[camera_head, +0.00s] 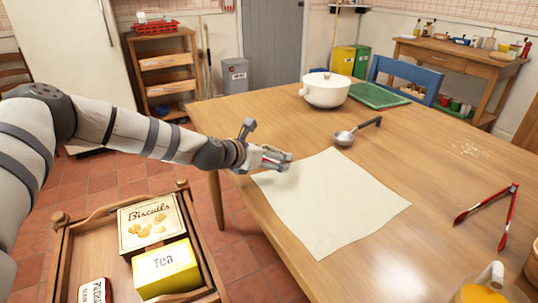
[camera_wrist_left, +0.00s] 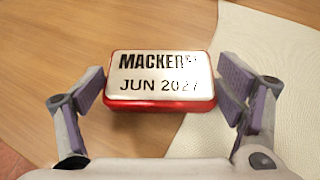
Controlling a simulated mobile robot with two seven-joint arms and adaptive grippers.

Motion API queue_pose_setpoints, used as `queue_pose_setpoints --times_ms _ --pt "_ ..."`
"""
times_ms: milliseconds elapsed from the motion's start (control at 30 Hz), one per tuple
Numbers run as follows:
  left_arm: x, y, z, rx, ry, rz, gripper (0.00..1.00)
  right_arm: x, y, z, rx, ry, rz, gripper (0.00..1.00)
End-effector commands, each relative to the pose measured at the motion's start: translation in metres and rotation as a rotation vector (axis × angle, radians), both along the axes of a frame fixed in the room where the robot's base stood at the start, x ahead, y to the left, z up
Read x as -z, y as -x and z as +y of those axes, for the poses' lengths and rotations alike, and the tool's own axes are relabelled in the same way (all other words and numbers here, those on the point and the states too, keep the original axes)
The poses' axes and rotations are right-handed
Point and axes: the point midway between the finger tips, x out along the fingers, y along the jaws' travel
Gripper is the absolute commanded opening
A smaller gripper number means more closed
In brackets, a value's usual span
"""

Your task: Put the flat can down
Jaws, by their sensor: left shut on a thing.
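The flat can (camera_wrist_left: 160,82) is red with a pale lid that reads "MACKER…" and "JUN 2027". In the left wrist view it lies between the two fingers of my left gripper (camera_wrist_left: 165,95), which is shut on it. In the head view my left gripper (camera_head: 277,160) is at the near-left edge of the table (camera_head: 240,115), by the left corner of the cream cloth (camera_head: 335,205). The can is mostly hidden there. Wood and the cloth's edge show beneath it; I cannot tell whether it touches the table. My right gripper is not in view.
A ladle (camera_head: 345,137), white pot (camera_head: 325,90), green tray (camera_head: 378,96) and red tongs (camera_head: 487,213) are on the table. The cloth is bare. A wooden trolley (camera_head: 66,245) at lower left holds a biscuits box (camera_head: 150,223), tea box (camera_head: 165,268) and another flat tin (camera_head: 93,291).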

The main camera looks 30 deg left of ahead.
Motion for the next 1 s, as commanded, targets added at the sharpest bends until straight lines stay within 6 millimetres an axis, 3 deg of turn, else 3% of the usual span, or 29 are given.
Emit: queue_pose_setpoints --times_ms 33,133,167,200,500,667,1000 --pt "0.010 0.003 0.000 0.002 -0.002 0.014 0.43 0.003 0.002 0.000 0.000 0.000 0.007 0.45" --pt "0.012 0.004 0.000 0.004 -0.002 0.016 0.43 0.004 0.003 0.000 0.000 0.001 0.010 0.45" --pt "0.013 0.004 0.000 0.004 -0.002 0.017 0.93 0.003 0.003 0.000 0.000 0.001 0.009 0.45" --pt "0.013 0.004 0.000 0.004 -0.003 0.018 1.00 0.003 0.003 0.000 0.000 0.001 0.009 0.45" --pt "0.011 0.004 0.000 0.005 -0.004 0.016 1.00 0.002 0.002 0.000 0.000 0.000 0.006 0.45" --pt "-0.013 0.005 0.000 0.005 -0.004 0.005 1.00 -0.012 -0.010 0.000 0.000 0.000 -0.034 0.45" --pt "-0.058 0.078 0.009 0.001 0.003 -0.006 1.00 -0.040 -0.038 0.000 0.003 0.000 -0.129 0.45"
